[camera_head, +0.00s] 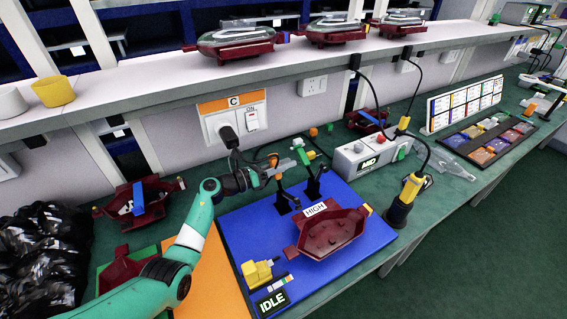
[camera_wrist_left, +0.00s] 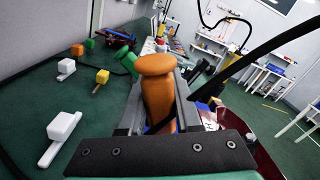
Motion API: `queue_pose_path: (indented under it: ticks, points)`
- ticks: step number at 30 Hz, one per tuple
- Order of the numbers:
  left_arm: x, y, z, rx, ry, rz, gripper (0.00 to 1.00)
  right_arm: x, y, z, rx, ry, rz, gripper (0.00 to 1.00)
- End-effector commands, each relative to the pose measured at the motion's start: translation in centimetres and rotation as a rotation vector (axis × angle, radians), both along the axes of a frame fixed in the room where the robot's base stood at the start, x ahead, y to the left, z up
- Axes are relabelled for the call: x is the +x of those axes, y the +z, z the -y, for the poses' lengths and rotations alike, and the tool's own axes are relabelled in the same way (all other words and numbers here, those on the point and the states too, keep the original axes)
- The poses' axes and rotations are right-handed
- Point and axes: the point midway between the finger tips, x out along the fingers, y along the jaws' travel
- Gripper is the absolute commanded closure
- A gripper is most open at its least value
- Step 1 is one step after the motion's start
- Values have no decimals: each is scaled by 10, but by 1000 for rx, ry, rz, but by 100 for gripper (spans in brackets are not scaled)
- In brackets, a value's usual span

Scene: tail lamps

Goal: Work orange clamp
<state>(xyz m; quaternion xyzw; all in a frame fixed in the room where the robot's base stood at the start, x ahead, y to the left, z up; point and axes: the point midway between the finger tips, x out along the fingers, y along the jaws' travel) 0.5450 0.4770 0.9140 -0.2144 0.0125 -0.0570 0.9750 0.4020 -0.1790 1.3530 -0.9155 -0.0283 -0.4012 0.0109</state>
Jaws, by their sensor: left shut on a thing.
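The orange clamp handle (camera_wrist_left: 157,92) stands between the fingers of my left gripper in the left wrist view, filling the gap. My left gripper (camera_head: 277,171) is shut on this handle, which shows in the head view as a small orange piece (camera_head: 272,160). The clamp's black stand (camera_head: 283,201) is at the back left of the blue board (camera_head: 236,240). A second clamp with a green handle (camera_head: 299,146) stands just to the right; the green handle also shows in the left wrist view (camera_wrist_left: 125,57). My right gripper is not in view.
A dark red lamp housing (camera_head: 328,236) marked HIGH sits on the blue board, close to the clamps. A yellow block (camera_head: 257,272) and an IDLE display (camera_head: 271,303) are at its front. A grey MID box (camera_head: 368,153) stands behind right. The shelf (camera_head: 300,62) overhangs the back.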

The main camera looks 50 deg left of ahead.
Motion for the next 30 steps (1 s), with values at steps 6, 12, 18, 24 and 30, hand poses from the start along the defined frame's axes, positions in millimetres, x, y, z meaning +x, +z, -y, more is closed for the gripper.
queue_pose_path:
  ticks: [6, 12, 18, 24, 30]
  points:
    - [0, 0, 1, 7, 0, 1, 100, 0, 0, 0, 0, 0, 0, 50]
    - [0, 0, 1, 6, 0, 1, 66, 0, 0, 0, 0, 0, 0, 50]
    - [0, 0, 1, 6, 0, 1, 38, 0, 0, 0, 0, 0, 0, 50]
    - [0, 0, 1, 5, 0, 1, 38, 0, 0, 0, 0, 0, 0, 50]
    - [-14, 3, -2, 5, 3, 0, 38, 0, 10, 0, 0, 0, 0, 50]
